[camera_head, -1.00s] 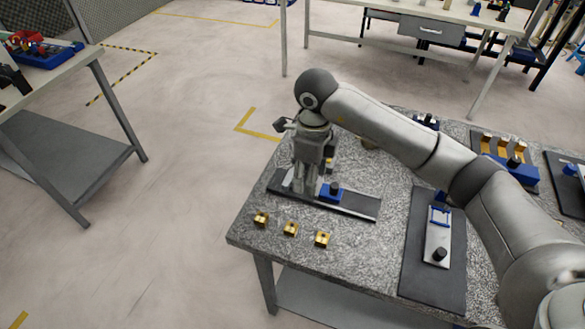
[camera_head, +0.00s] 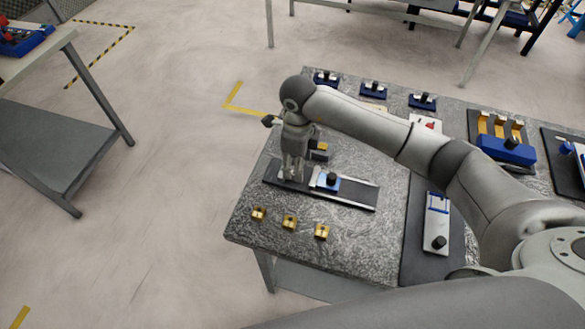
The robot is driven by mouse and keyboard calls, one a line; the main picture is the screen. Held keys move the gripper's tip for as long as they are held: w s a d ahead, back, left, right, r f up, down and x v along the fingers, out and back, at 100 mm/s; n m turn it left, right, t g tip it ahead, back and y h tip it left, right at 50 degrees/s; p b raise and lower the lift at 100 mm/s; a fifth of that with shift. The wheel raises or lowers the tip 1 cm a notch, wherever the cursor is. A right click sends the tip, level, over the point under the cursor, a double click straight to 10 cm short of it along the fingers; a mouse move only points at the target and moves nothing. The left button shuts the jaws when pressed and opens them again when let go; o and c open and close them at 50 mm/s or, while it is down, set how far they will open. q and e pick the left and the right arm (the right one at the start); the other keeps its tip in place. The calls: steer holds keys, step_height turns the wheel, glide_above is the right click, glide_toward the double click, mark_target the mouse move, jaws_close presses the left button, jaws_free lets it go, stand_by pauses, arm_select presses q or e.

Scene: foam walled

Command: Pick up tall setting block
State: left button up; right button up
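My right gripper (camera_head: 292,178) points down, its fingertips over or at the left part of a black strip (camera_head: 358,197) on the granite table. I cannot tell whether its fingers are open or shut, or whether anything is between them. On the strip, just right of the fingers, sits a blue block with a black knob (camera_head: 328,181). A small gold piece over a dark one (camera_head: 321,148) shows right of the gripper, partly hidden. Three small gold blocks (camera_head: 290,223) stand in a row near the front edge. I cannot tell which is the tall setting block. My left gripper is not in view.
A blue holder with gold steps (camera_head: 509,150) stands at the back right. Several dark blue items with knobs (camera_head: 373,89) line the back edge. A black mat (camera_head: 413,254) bears a pale plate with a black knob (camera_head: 436,240). My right arm spans the table's right half.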

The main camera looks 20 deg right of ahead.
step_height(320, 180, down, 3)
steer(key=shift+s+r+p, duration=0.1)
steer(key=shift+p, duration=0.4)
steer(key=shift+f, duration=0.25)
steer(key=shift+c, duration=1)
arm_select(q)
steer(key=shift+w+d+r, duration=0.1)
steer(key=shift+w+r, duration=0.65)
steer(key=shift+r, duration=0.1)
arm_select(e)
jaws_close()
